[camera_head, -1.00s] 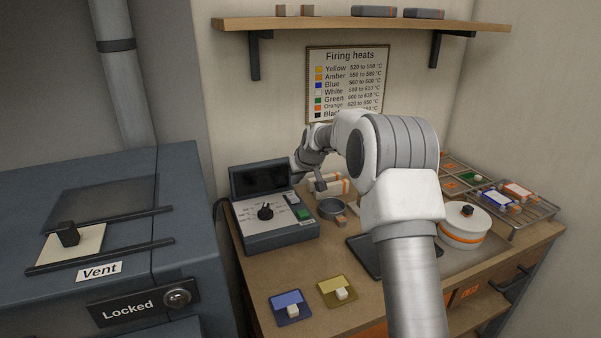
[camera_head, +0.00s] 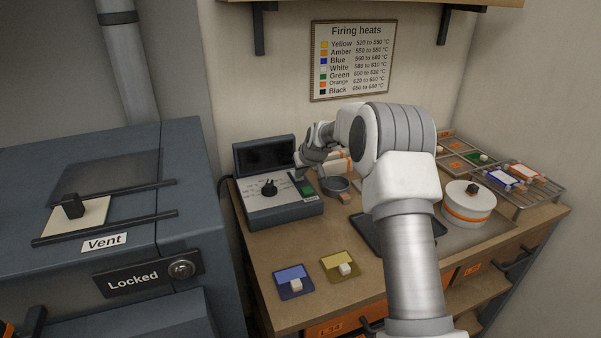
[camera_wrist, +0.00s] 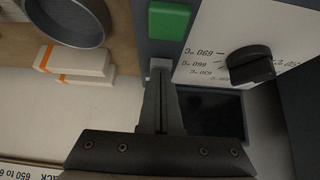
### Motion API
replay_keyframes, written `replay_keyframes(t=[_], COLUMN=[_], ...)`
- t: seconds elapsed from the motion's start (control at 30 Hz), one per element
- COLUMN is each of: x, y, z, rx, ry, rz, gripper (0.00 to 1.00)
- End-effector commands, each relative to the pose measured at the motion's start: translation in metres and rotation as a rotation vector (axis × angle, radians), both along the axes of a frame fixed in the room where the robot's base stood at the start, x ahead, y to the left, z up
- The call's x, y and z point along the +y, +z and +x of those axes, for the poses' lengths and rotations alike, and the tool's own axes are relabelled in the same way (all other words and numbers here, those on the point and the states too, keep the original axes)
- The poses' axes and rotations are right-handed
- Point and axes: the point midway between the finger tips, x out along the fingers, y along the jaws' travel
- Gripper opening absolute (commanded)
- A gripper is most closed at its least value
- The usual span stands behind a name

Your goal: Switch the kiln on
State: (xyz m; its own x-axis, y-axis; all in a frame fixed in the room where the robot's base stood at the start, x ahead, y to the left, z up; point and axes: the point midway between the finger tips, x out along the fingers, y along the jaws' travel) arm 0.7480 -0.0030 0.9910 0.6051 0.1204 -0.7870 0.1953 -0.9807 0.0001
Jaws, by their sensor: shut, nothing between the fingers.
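The kiln control box (camera_head: 282,211) stands on the bench with a dark, blank display (camera_head: 264,154), a black dial knob (camera_head: 269,187) and a green button (camera_head: 307,188). The wrist view shows the green button (camera_wrist: 169,20) and the knob (camera_wrist: 250,66) close up. My gripper (camera_head: 298,177) is shut and empty at the panel's right side. In the wrist view its tips (camera_wrist: 160,75) are at a small pale switch (camera_wrist: 160,63) between the green button and the display; I cannot tell whether they touch it. The kiln (camera_head: 190,230) at left bears a "Locked" sign (camera_head: 133,281).
A blue tile (camera_head: 292,275) and a yellow tile (camera_head: 340,264) lie in front. A white pot (camera_head: 468,204) and a rack of tiles (camera_head: 530,194) are at right.

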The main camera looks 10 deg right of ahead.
Motion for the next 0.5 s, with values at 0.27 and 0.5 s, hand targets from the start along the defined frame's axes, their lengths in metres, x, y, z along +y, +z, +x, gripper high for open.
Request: replay_keyframes(t=[0.27, 0.5], x=[0.0, 0.0], y=[-0.002, 0.008], z=[0.0, 0.0], rx=[-0.001, -0.002], ry=[0.0, 0.0], rz=[0.0, 0.0], gripper=[0.0, 0.0])
